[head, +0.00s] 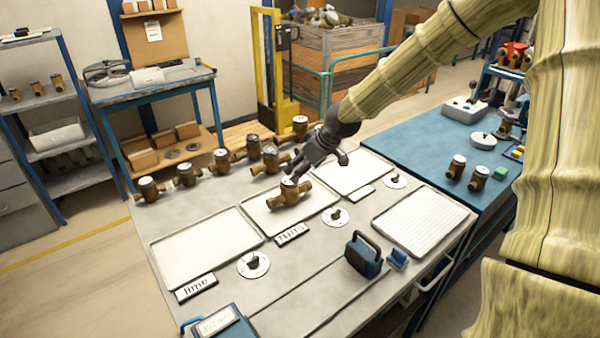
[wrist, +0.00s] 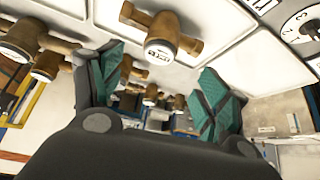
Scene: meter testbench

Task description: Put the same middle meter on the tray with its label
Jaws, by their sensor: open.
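A small label plate (head: 292,234) lies at that tray's front edge. In the wrist view this meter (wrist: 163,38) shows its printed cap, beyond my fingers. My gripper (head: 318,165) is open and empty, just behind and to the right of the meter in the head view. One fingertip overlaps the meter's cap in the picture; I cannot tell whether they touch. In the wrist view my gripper (wrist: 160,88) has its two green-padded fingers wide apart.
An empty left tray (head: 195,250) and an empty right tray (head: 350,172) flank the middle one. Several meters (head: 222,160) stand along the bench's back edge. Knobs (head: 254,264) and a dark handled box (head: 364,254) stand in front.

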